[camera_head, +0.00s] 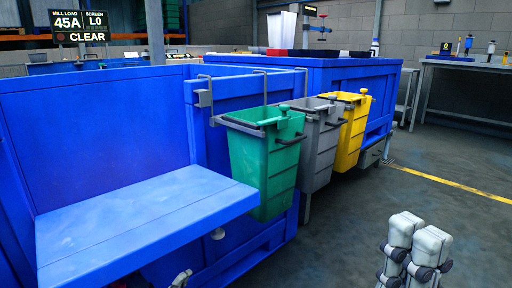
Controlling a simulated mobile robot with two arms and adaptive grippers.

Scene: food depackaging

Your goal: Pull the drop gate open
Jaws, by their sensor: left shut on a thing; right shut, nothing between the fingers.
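The blue drop gate (140,215) lies folded down, almost level, like a shelf at the front of the large blue bin (90,130). My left gripper (181,279) shows only as a small grey piece at the bottom edge, below the gate's front edge. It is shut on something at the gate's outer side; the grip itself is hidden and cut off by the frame. My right gripper (417,232) is at the lower right, over the floor, shut and empty, well apart from the gate.
Green (265,165), grey (315,150) and yellow (350,135) bins hang on the blue unit right of the gate. A screen (80,26) reads "CLEAR" at the upper left. A workbench (465,65) stands at the back right. The right-hand floor is mostly clear.

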